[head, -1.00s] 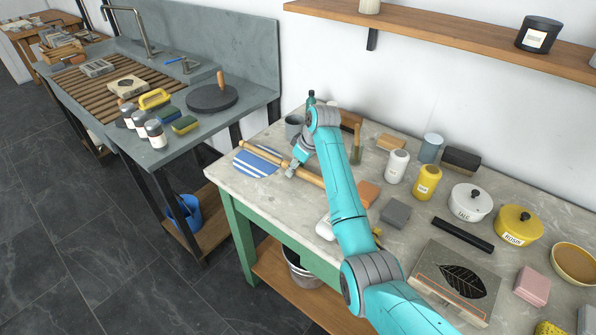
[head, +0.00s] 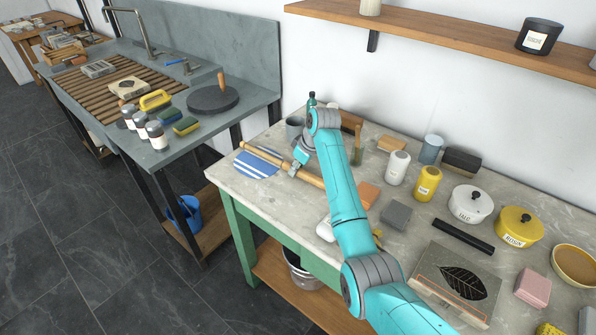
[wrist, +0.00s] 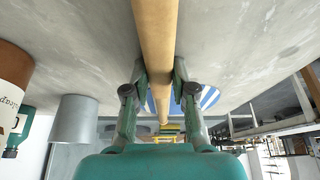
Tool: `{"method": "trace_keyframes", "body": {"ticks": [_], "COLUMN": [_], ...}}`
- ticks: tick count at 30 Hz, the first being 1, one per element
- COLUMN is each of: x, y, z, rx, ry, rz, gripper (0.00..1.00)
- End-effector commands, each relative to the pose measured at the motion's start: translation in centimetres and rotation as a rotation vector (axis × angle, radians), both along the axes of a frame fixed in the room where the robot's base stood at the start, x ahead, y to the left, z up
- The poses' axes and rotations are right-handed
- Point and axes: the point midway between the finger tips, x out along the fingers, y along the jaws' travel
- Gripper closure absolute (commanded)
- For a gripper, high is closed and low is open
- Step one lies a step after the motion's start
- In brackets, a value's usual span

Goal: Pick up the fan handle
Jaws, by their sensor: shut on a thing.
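The fan handle (head: 312,178) is a long, pale wooden rod at the left end of the stone-topped bench. A blue-and-white striped piece (head: 256,165) lies at its left end. My gripper (head: 295,171) is shut on the rod, partway along it. In the wrist view the rod (wrist: 156,45) runs between the two fingers of my gripper (wrist: 156,85), and the striped piece (wrist: 208,97) shows beyond them. The rod is at or just above the bench top; I cannot tell whether it touches.
Close behind my gripper stand a grey cup (head: 294,128), a dark green bottle (head: 312,99) and a brush (head: 357,142). An orange block (head: 368,195), a grey block (head: 395,214) and several bottles stand to the right. A gap separates the bench from the sink table (head: 215,125).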

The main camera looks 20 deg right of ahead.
Motion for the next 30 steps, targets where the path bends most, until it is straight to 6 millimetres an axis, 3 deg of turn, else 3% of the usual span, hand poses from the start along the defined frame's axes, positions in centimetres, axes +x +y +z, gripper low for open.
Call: {"method": "trace_keyframes", "body": {"ticks": [5, 15, 21, 30], "x": [-0.1, 0.0, 0.0, -0.1], "y": [-0.1, 0.0, 0.0, 0.0], "z": [0.6, 6.9, 9.5, 10.3], "rx": [-0.001, -0.001, -0.001, 0.000], "ry": [0.004, 0.001, 0.001, 0.002], "rz": [-0.001, 0.000, 0.000, -0.001], "gripper": [1.00, 1.00, 1.00, 1.00]}}
